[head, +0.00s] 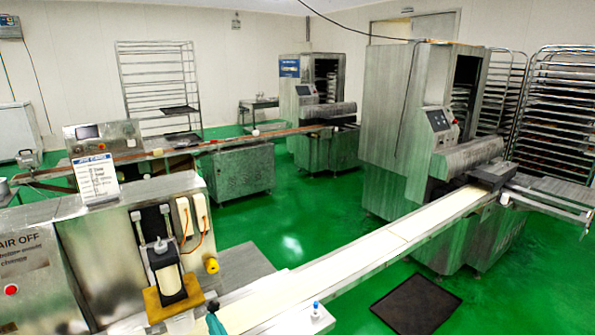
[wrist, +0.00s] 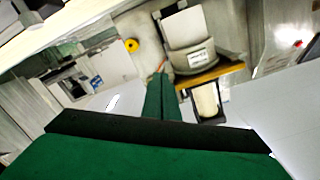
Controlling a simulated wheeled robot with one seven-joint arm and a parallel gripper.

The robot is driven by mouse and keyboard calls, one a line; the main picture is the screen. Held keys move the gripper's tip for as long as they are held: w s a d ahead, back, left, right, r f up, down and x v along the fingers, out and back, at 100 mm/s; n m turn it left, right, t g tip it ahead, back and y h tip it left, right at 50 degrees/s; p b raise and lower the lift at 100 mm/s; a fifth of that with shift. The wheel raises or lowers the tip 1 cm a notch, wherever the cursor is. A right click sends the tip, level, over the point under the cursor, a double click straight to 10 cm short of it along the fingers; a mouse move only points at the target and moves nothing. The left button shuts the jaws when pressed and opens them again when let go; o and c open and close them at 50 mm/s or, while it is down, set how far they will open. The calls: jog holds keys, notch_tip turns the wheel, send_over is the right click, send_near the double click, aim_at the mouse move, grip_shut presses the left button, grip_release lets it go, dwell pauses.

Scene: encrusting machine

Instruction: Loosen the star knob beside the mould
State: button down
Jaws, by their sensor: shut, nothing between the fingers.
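The yellow knob (head: 211,265) sticks out at the right side of the machine in the left foreground. It also shows in the wrist view (wrist: 131,45), up and left of my fingertips. What seems to be the mould (head: 170,279) is a dark holder with a cream face, left of the knob above an orange-brown ledge (head: 174,297). My gripper (head: 213,309) shows as a teal tip at the bottom edge of the head view, below the knob and apart from it. In the wrist view the green fingers of my gripper (wrist: 163,85) are together and empty.
A cream conveyor belt (head: 340,262) runs to the right of the machine. Two pale handles with orange cords (head: 193,216) hang above the knob. A small blue-capped bottle (head: 316,311) stands at the front of the belt. A dark mat (head: 416,304) lies on the green floor.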

jog(key=v, duration=0.6)
jog(key=shift+a+f, duration=0.15)
jog(key=shift+f, duration=0.1)
jog(key=shift+s, duration=0.1)
jog(key=s+d+f+m+h, duration=0.1)
jog(key=s+d+f+h, duration=0.3)
jog(key=s+d+f, duration=0.45)
jog(key=s+d+f+m+h, duration=0.1)
jog(key=s+d+f+h, duration=0.35)
jog(key=s, duration=0.65)
jog(key=s+d+r, duration=0.2)
jog(key=s+d, duration=0.1)
jog(key=s, duration=0.8)
jog(key=s+d+r+n+h, duration=0.1)
jog(key=s+d+r, duration=0.2)
jog(key=s, duration=0.8)
jog(key=shift+d, duration=0.2)
jog(key=shift+h, duration=0.25)
